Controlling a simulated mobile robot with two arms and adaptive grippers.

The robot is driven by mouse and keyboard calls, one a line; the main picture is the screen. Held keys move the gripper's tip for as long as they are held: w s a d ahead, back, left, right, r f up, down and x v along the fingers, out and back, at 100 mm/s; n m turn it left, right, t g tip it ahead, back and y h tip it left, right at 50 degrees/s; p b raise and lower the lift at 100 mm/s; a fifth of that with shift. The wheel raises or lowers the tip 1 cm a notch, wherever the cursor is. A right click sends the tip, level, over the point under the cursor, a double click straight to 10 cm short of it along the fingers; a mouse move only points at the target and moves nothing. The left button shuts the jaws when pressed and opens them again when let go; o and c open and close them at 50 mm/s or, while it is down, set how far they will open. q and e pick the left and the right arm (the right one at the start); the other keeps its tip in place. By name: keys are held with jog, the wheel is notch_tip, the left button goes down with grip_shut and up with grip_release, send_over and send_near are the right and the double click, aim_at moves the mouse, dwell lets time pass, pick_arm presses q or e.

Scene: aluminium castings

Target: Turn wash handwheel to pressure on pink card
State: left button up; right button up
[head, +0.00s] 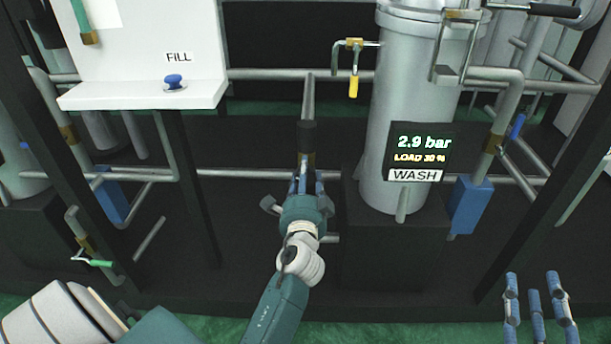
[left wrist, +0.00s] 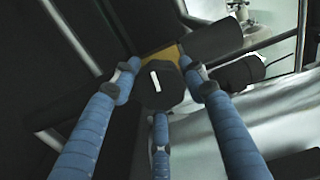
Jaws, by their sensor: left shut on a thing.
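The wash handwheel (left wrist: 172,92) is a dark knob with a white mark on its face, in front of a brass-coloured valve part (left wrist: 160,60). My left gripper (left wrist: 160,85) is shut on the knob, its blue fingers around it. In the head view my left gripper (head: 306,183) hides the knob, below a dark pipe section. The display (head: 420,150) on the grey vessel reads 2.9 bar and LOAD 30 %, above a WASH label (head: 415,176). My right gripper (head: 537,305) is at the bottom right, open and empty. No pink card shows in either view.
A white panel with a FILL label (head: 179,57) and a blue button (head: 173,80) stands left. A yellow-handled valve (head: 353,85) hangs beside the grey vessel (head: 415,90). Pipes (head: 260,174) and dark frame posts surround my left arm. A green-handled valve (head: 95,262) is low left.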

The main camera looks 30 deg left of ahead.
pick_arm(q)
jog(key=shift+d+f, duration=0.15)
jog(key=shift+d, duration=0.05)
jog(key=o, duration=1.2)
jog(key=shift+w, duration=0.1)
jog(key=shift+a+r, duration=0.1)
jog(key=shift+r, duration=0.3)
notch_tip(320, 180, up, 9)
jog(key=shift+r, duration=0.2)
